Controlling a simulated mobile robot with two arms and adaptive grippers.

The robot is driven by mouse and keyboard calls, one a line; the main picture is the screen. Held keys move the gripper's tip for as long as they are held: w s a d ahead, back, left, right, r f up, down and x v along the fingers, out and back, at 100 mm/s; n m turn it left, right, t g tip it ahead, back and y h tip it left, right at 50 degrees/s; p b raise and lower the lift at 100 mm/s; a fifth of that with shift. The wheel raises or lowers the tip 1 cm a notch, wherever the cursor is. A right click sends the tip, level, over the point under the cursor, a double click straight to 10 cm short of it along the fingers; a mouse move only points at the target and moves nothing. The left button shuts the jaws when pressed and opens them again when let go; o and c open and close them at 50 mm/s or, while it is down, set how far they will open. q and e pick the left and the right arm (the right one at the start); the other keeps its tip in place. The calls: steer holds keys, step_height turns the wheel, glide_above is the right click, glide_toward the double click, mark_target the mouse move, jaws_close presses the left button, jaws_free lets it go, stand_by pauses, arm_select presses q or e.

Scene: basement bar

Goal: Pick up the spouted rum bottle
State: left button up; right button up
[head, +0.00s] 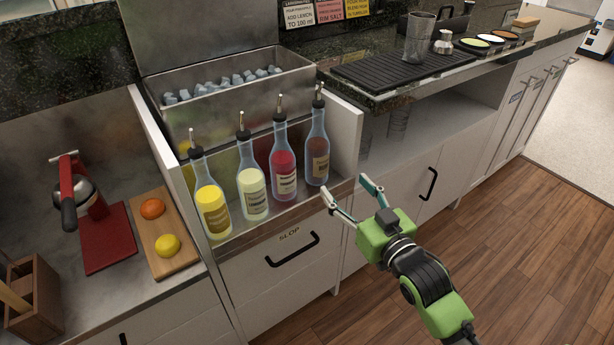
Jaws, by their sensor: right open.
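Several spouted bottles stand upright in a row in the steel speed rail. The rightmost, with dark brown liquid and a tan label, looks like the rum bottle (318,148); its label is too small to read. To its left are a red bottle (283,165), a pale cream-green bottle (251,180) and a yellow bottle (210,200). My right gripper (345,184) is open and empty. Its fingers point toward the rail, just in front and to the right of the brown bottle's base in the picture, apart from it. My left gripper is not in view.
An ice bin (240,92) lies behind the bottles, and a white side panel (346,135) stands right of the brown one. A cutting board (164,235) with fruit and a red juicer (75,190) sit at left. A shaker glass (418,40) stands on the counter mat (375,72).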

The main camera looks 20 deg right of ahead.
mark_target(323, 156)
steer(key=w, duration=0.2)
steer(key=w+a+r+b, duration=0.1)
steer(key=w, duration=0.1)
steer(key=w+a, duration=0.1)
steer(key=w, duration=0.2)
steer(key=shift+r, duration=0.2)
steer(key=shift+w+a, duration=0.1)
steer(key=shift+w, duration=0.5)
steer(key=w, duration=0.1)
steer(key=w+b, duration=0.1)
steer(key=w, duration=0.1)
steer(key=w+a, duration=0.1)
steer(key=w, duration=0.1)
steer(key=shift+r+b, duration=0.3)
steer(key=shift+b, duration=0.1)
steer(key=c, duration=1.4)
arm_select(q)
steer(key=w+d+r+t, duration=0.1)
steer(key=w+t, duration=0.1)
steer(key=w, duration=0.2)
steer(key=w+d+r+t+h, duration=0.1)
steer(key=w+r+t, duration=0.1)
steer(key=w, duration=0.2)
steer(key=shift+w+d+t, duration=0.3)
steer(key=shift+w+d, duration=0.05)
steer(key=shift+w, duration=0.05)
arm_select(e)
steer(key=shift+r, duration=0.1)
steer(key=shift+c, duration=1.4)
steer(key=shift+r, duration=0.1)
